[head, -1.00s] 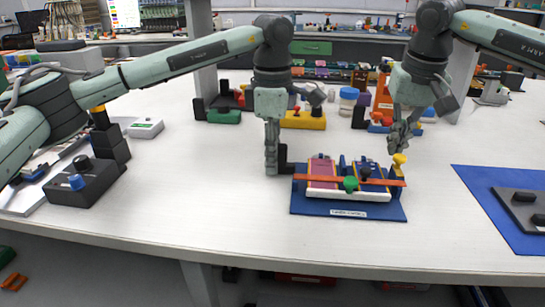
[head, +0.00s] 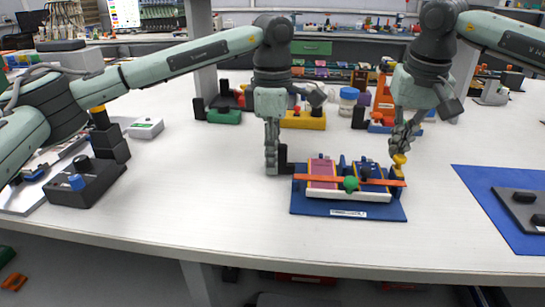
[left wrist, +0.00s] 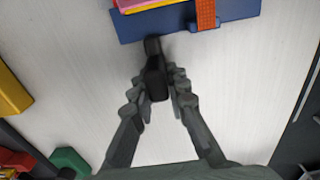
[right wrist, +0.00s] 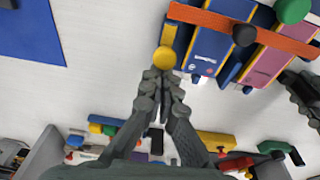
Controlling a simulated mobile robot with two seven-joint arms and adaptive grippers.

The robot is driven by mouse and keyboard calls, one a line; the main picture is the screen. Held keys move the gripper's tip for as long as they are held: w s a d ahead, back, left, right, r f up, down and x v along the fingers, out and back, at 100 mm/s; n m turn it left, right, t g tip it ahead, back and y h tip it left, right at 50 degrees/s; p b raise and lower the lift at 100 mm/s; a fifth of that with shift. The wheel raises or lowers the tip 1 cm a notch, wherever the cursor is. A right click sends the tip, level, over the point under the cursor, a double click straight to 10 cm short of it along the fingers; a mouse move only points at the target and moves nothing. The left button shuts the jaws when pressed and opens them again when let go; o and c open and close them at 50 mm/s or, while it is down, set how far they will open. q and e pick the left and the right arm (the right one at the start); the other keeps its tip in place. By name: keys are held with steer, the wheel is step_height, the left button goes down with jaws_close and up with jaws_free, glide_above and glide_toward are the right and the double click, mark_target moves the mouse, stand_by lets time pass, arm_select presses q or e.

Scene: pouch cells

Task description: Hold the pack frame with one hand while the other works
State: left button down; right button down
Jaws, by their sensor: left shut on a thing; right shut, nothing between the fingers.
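The pack frame (head: 305,208) is a blue base on the white table. It holds a pink cell (head: 322,168) and a blue cell (right wrist: 205,48) side by side. An orange bar (head: 325,179) with a green knob (head: 351,184) and a black knob (head: 366,172) crosses them. My left gripper (head: 272,170) is shut on the black handle (left wrist: 154,75) at the frame's left side. My right gripper (right wrist: 161,76) is shut and empty, its tips at the yellow knob (right wrist: 164,58) on the frame's right end. I cannot tell whether they touch it.
A blue mat (head: 470,180) with a dark grey plate lies at the right. Several coloured fixtures, including a yellow block (head: 303,120), line the back. The table in front of the frame is clear.

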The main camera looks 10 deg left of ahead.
mark_target(403, 159)
steer(key=shift+s+d, duration=0.15)
steer(key=shift+s, duration=0.75)
steer(key=shift+s+d, duration=0.1)
steer(key=shift+s, duration=0.75)
steer(key=shift+w+a+r, duration=0.1)
steer(key=shift+w+r, duration=0.15)
steer(key=shift+r, duration=0.75)
steer(key=shift+w+r, duration=0.3)
steer(key=shift+r, duration=0.7)
steer(key=shift+w+a+r, duration=0.1)
steer(key=shift+w+r, duration=0.15)
steer(key=shift+r, duration=0.75)
steer(key=shift+d, duration=0.1)
arm_select(q)
steer(key=c, duration=1.4)
jaws_free()
steer(key=shift+r, duration=0.1)
